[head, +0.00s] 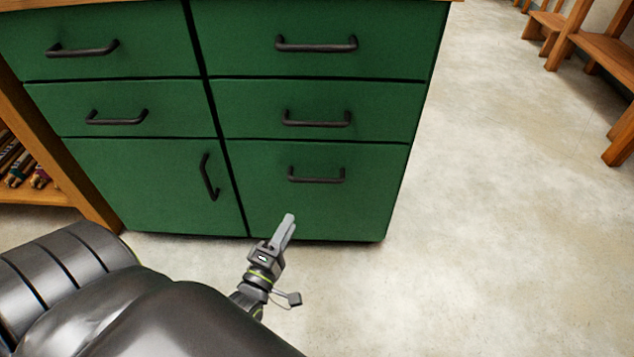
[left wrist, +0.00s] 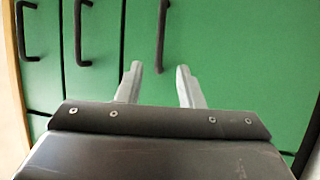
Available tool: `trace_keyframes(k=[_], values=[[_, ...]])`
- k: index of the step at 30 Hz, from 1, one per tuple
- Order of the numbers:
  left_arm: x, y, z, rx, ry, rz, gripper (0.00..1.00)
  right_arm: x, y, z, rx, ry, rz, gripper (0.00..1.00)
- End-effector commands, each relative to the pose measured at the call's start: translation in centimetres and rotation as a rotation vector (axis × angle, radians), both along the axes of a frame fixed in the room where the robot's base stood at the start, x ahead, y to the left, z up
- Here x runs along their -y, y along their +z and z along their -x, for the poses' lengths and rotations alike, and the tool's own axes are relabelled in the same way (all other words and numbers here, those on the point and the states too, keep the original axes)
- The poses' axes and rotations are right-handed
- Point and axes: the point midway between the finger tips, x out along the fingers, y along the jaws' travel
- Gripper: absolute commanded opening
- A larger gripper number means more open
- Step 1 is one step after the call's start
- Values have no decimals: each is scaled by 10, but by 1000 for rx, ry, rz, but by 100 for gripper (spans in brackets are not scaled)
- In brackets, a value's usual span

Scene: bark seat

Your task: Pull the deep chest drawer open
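The deep drawer (head: 345,212) is the tall green front at the bottom right of the chest, and it is shut. Its black bar handle (head: 316,179) runs level near its top edge. In the left wrist view the picture is turned, so this handle (left wrist: 161,40) stands upright, ahead of the fingertips. My left gripper (head: 290,222) is in front of the drawer, below the handle in the head view. Its two fingers (left wrist: 159,68) are apart with nothing between them, and they do not hold the handle. My right gripper is in neither view.
Two shallower shut drawers, upper (head: 320,62) and middle (head: 378,110), are above. A door (head: 150,185) with an upright handle is to the left. An open wooden shelf (head: 50,193) stands at far left. The floor (head: 490,230) to the right is clear.

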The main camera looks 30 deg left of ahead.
Motion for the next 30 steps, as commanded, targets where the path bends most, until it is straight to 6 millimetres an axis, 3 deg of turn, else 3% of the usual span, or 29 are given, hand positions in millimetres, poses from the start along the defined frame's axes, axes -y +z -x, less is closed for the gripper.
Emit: trace_keyframes(k=[9,18,24,30], values=[[-10,14,-69,3,-2,-3,34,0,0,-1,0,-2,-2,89],[-18,23,-121,1,-2,-4,34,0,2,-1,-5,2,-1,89],[-21,25,-137,0,-1,-2,34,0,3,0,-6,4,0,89],[-21,25,-139,-2,0,-3,34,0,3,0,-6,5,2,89]])
